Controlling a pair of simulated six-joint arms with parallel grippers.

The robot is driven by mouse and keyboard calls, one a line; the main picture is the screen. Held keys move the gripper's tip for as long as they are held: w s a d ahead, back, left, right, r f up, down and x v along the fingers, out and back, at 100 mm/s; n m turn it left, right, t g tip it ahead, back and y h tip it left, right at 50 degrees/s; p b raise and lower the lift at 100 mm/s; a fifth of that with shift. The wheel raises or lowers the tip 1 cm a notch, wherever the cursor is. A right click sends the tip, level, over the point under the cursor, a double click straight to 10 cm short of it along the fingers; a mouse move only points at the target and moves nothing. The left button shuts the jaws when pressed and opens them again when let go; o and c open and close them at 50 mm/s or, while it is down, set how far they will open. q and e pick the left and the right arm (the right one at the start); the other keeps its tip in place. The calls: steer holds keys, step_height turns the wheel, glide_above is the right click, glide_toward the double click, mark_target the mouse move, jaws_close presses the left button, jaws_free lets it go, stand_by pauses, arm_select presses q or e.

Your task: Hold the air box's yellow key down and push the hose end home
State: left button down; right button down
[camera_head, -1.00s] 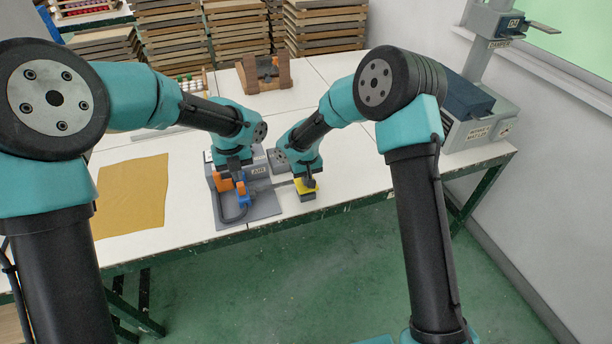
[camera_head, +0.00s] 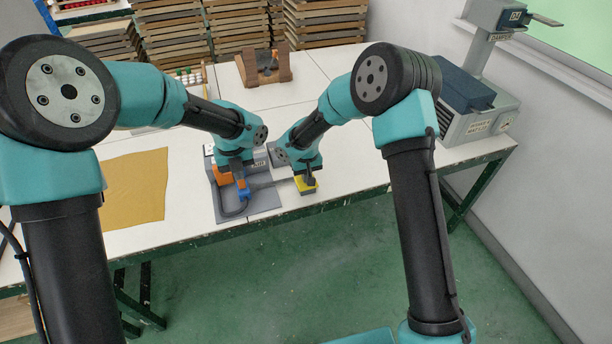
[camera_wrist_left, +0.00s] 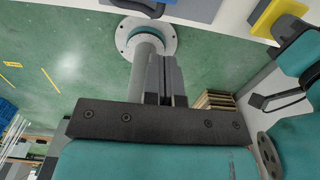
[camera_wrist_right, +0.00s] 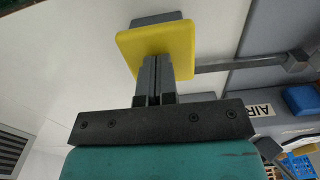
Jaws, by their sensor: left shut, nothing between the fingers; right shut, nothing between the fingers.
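The air box (camera_head: 262,184) is a grey unit near the table's front edge, with an AIR label in the right wrist view (camera_wrist_right: 261,110). Its yellow key (camera_head: 306,188) sits at its right and fills the top of the right wrist view (camera_wrist_right: 155,45). My right gripper (camera_wrist_right: 157,62) is shut, its fingertips at the key and seemingly touching it; I cannot tell how far down the key is. A blue piece (camera_head: 243,194), apparently the hose end, stands by an orange block (camera_head: 222,175). My left gripper (camera_head: 238,180) is shut and empty just beside it; exact contact is hidden.
A mustard cloth (camera_head: 134,187) lies to the left. A brown wooden stand (camera_head: 263,69) is behind, and a grey machine (camera_head: 478,120) stands at the right. The table's front edge is close below the air box.

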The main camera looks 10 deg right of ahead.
steer(key=shift+f, duration=0.1)
arm_select(q)
step_height(320, 180, down, 7)
stand_by(0.9)
steer(key=shift+w+f, duration=0.1)
steer(key=shift+w+a, duration=0.2)
steer(key=shift+w, duration=1.45)
steer(key=shift+w+a, duration=0.2)
steer(key=shift+w, duration=1.55)
steer(key=shift+s+d, duration=0.1)
steer(key=shift+s, duration=0.75)
